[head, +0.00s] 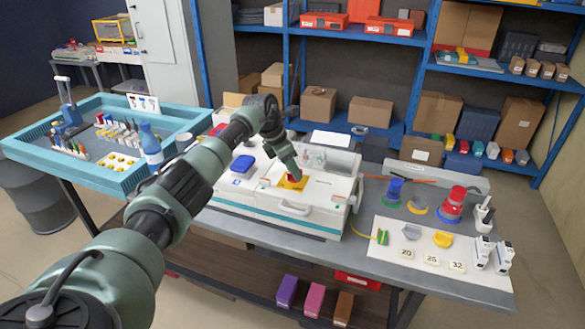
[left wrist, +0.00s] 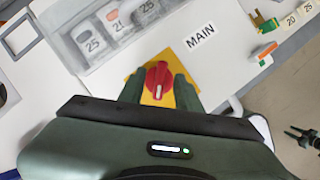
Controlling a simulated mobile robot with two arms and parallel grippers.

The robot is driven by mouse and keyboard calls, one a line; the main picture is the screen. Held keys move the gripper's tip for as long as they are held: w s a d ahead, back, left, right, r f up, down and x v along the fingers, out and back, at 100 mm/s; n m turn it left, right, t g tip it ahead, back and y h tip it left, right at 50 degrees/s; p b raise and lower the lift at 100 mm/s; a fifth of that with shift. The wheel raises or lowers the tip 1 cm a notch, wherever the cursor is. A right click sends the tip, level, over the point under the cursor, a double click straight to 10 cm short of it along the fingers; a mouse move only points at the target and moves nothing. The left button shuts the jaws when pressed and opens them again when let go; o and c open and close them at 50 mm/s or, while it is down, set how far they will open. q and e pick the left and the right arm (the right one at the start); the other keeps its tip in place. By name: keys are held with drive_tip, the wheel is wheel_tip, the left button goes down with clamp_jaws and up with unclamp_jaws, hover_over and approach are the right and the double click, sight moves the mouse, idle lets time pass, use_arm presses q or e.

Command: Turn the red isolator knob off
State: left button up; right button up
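The red isolator knob (left wrist: 158,77) sits on a yellow plate (left wrist: 136,66) beside the MAIN label. Its pointer mark lies roughly along the picture's vertical in the left wrist view. In the head view the knob and its yellow plate (head: 291,183) are on the white box, partly hidden by my gripper. My left gripper (left wrist: 159,92) is over the plate, its two fingers apart, one on each side of the knob. Yellow shows between fingers and knob; contact is unclear. My right gripper (left wrist: 302,138) shows small at the right edge of the left wrist view, empty, fingers apart.
The white box (head: 262,211) has a clear-covered breaker row (left wrist: 115,22) behind the knob. A blue switch (head: 243,164) is left of it. A white mat (head: 390,235) with plugs, sockets and number tiles lies right. A teal tray (head: 110,178) stands left.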

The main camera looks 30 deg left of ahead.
use_arm(q)
clamp_jaws()
